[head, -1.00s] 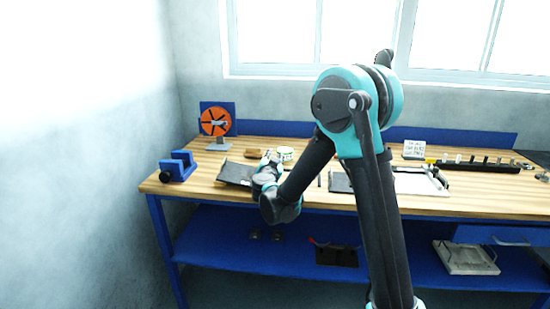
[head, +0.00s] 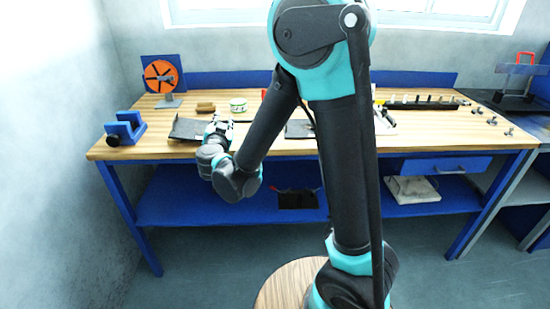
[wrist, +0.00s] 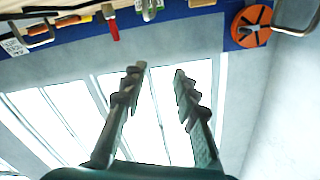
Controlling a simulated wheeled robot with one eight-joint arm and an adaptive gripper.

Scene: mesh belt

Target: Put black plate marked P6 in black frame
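My gripper (head: 217,131) is at the left part of the bench front, beside a dark flat piece (head: 187,129) in the head view. In the wrist view its two fingers (wrist: 161,69) are apart with nothing between them, seen against the bright window. A second dark flat piece (head: 299,129) lies at mid-bench, partly behind my arm. I cannot tell which piece is the plate and which is the frame; no P6 mark is legible. Neither piece can be made out in the wrist view.
The wooden bench (head: 420,137) holds a blue vise-like block (head: 125,128), an orange wheel (head: 161,77), a green-and-white tin (head: 238,105), a brown block (head: 205,107) and a dark rail of parts (head: 420,104). A blue shelf (head: 365,205) runs below.

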